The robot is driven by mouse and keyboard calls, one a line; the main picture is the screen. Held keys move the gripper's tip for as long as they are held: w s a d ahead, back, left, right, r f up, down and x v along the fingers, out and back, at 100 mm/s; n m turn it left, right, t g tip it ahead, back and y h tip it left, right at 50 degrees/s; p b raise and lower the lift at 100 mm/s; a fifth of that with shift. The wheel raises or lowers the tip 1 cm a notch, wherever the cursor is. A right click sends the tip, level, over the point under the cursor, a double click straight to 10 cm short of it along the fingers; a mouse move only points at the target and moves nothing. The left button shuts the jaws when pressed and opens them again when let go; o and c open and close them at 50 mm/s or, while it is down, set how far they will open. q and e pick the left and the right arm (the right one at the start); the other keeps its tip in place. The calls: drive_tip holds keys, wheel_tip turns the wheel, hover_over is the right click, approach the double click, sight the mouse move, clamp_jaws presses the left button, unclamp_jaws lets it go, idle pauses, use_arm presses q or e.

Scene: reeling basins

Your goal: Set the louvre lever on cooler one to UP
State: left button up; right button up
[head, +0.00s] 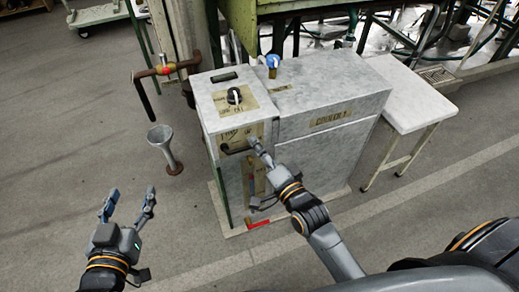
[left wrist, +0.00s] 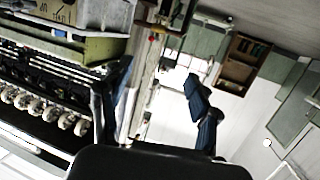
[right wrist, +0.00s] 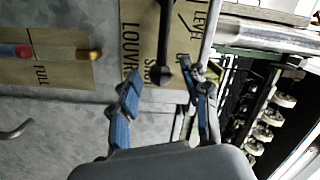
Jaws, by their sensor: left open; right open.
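Cooler one (head: 330,121) is a grey metal cabinet with a tan name label on its front. Its dark louvre lever (head: 236,150) is on the narrow front face, by a tan label plate. In the right wrist view the lever (right wrist: 166,45) ends in a round knob lying between the lines of my open fingers, by the word SHUT; I see no contact. The plate (right wrist: 133,25) also reads LOUVRE and LEVEL. My right gripper (head: 256,176) is open in front of that face. My left gripper (head: 131,192) is open and empty, left of the cooler.
A dial (head: 235,96) and a blue-handled valve (head: 272,62) are on the cooler's top. A grey funnel stand (head: 161,140) and a pipe with a valve (head: 165,70) stand left of it. A pale side table (head: 425,95) adjoins its right. The left floor is mostly clear.

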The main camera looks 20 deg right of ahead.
clamp_jaws()
drive_tip(key=shift+w, duration=0.1)
idle(0.3)
